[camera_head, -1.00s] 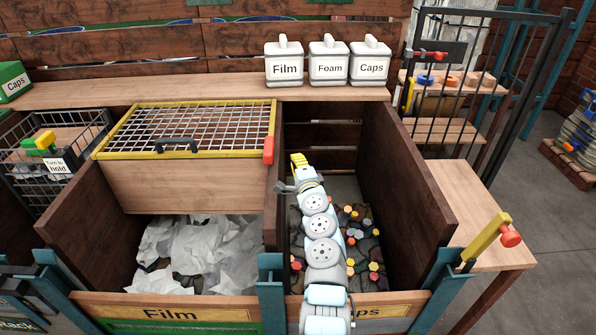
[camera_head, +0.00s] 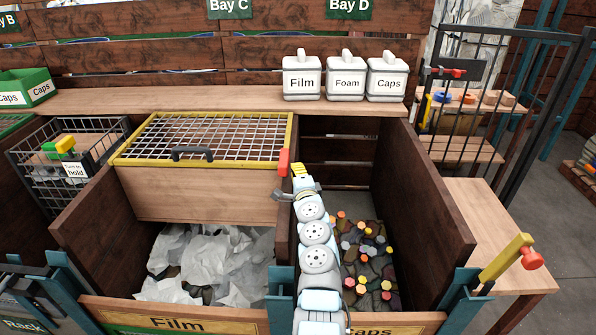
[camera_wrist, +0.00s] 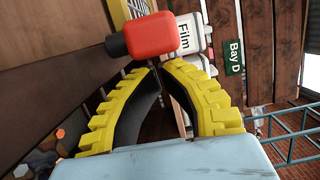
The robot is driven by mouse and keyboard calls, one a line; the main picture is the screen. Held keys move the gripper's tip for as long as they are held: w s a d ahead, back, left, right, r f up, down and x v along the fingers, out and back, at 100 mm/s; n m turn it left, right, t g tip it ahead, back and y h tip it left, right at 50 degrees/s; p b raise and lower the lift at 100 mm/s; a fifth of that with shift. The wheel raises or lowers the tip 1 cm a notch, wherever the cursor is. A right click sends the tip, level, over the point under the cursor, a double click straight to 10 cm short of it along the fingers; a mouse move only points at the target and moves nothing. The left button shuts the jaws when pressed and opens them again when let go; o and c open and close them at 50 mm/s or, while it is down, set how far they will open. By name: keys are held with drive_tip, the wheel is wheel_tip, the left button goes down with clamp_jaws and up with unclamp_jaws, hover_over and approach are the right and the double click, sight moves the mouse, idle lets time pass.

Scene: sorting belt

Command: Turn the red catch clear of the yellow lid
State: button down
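The red catch (camera_head: 284,161) stands upright at the right front corner of the yellow lid (camera_head: 290,128). The lid is a wire mesh in a yellow frame with a black handle, lying over the back of the Film bin. My gripper (camera_head: 299,170) is just right of the catch. In the wrist view the catch (camera_wrist: 165,35) is a rounded red block just beyond my yellow fingertips (camera_wrist: 159,66). The fingertips are drawn together with nothing between them. I cannot tell whether they touch the catch. A strip of the lid (camera_wrist: 118,12) shows behind it.
The Film bin holds white film (camera_head: 205,262); the caps bin to its right holds loose caps (camera_head: 362,250). A dark partition separates them. Film, Foam and Caps containers (camera_head: 346,78) stand on the back shelf. A red-knobbed yellow lever (camera_head: 507,258) is at right.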

sight(286, 173)
drive_tip(key=shift+s+a+p, duration=0.55)
drive_tip(key=shift+a+p, duration=0.15)
drive_tip(key=shift+a, duration=0.15)
idle(1.0)
drive_tip(key=shift+s+a, duration=0.2)
drive_tip(key=shift+a, duration=1)
idle(1.0)
idle(0.4)
drive_tip(key=shift+s+d+r+p, duration=0.15)
drive_tip(key=shift+s+d+p, duration=0.15)
drive_tip(key=shift+d+p, duration=0.2)
drive_tip(key=s+p, duration=0.1)
drive_tip(key=s, duration=0.1)
drive_tip(key=s+d+p, duration=0.1)
drive_tip(key=s+p, duration=0.1)
drive_tip(key=shift+s+a+p, duration=0.2)
drive_tip(key=shift+s+p, duration=0.3)
drive_tip(key=shift+s, duration=0.1)
drive_tip(key=s+a+p, duration=0.3)
drive_tip(key=s, duration=0.2)
drive_tip(key=shift+s+f, duration=0.2)
drive_tip(key=shift+s, duration=0.2)
